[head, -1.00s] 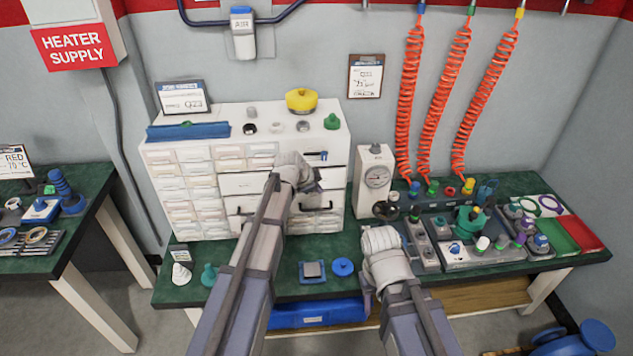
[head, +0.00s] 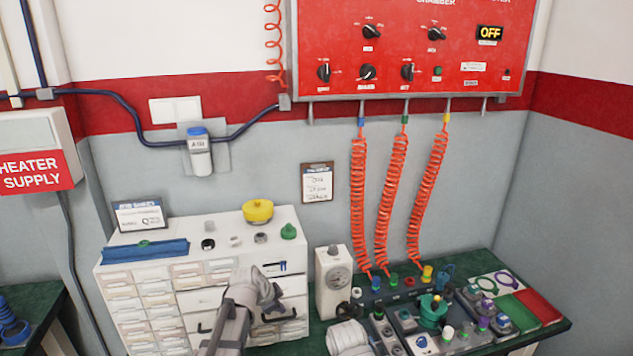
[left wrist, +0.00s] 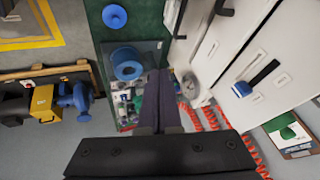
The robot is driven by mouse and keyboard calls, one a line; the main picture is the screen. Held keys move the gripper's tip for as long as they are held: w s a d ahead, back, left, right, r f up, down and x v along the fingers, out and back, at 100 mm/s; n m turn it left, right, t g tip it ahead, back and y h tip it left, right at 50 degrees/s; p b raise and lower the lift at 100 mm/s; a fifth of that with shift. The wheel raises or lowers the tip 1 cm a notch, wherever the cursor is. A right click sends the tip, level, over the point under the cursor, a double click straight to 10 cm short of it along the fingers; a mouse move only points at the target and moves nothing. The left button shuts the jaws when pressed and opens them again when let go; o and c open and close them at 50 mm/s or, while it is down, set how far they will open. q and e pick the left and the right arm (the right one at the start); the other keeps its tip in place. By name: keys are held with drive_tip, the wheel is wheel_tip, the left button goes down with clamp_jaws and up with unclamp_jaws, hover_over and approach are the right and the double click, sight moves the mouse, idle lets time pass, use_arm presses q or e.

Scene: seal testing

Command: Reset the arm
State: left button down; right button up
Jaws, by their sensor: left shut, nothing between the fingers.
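My left gripper (head: 268,302) is in front of the drawers of the white cabinet (head: 292,228) in the head view. In the left wrist view its dark fingers (left wrist: 159,98) are together, with nothing between them. I cannot tell whether it touches a drawer. My right wrist (head: 347,338) is at the bottom of the head view, in front of the bench and below the gauge unit (head: 331,285). Its fingers are not clearly visible.
Orange coiled hoses (head: 388,205) hang from the red control panel (head: 420,85), which reads OFF. Fittings and a green valve part (head: 433,312) crowd the right bench. A yellow part (head: 257,211) sits on the cabinet.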

use_arm(q)
drive_tip(key=s+d+f+n+g+y, duration=0.1)
drive_tip(key=s+d+n+g, duration=0.1)
drive_tip(key=s, duration=0.6)
drive_tip(key=s+d+f+n+g+y, duration=0.1)
drive_tip(key=s+d+n+g, duration=0.1)
drive_tip(key=s, duration=0.7)
drive_tip(key=s+d+f+n+g+y, duration=0.1)
drive_tip(key=s+d+n+g+y, duration=0.1)
drive_tip(key=s, duration=0.6)
drive_tip(key=d+n, duration=0.1)
drive_tip(key=n, duration=0.1)
drive_tip(key=shift+s+d+n, duration=0.15)
drive_tip(key=shift+s+n, duration=0.15)
